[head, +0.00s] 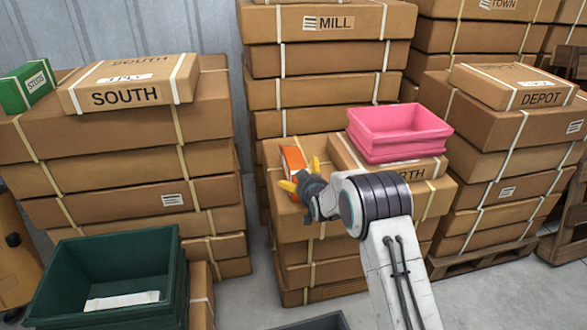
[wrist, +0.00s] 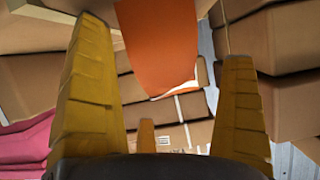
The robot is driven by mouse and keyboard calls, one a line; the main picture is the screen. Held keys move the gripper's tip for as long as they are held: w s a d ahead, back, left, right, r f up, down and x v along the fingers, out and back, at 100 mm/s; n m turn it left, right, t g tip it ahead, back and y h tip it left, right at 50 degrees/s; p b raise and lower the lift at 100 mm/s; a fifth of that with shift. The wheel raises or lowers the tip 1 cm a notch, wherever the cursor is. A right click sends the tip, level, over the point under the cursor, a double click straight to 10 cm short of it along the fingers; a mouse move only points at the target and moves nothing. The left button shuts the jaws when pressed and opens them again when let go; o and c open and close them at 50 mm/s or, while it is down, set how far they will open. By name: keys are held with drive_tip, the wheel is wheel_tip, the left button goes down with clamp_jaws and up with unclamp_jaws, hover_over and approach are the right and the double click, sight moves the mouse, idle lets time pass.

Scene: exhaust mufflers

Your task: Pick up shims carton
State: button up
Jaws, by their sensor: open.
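An orange carton (head: 292,161) stands on the middle stack of brown boxes, left of the pink bin; its lettering is not readable, so I cannot confirm it is the shims carton. My gripper (head: 302,175) is at its near side with yellow fingers spread. In the wrist view, the orange carton (wrist: 158,42) shows at the top between the fingers of my gripper (wrist: 168,50), which are apart on either side. I cannot tell whether they touch it. A green carton (head: 27,86) lettered STUDS lies on the left stack.
A pink bin (head: 400,132) sits on a NORTH box (head: 428,170) right of the orange carton. The tall MILL stack (head: 325,62) rises behind. A dark green tote (head: 62,285) holding a white paper stands lower left. Stacks flank both sides.

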drive_tip(key=shift+w, duration=0.1)
drive_tip(key=shift+c, duration=0.3)
drive_tip(key=c, duration=1.2)
drive_tip(key=shift+r, duration=0.1)
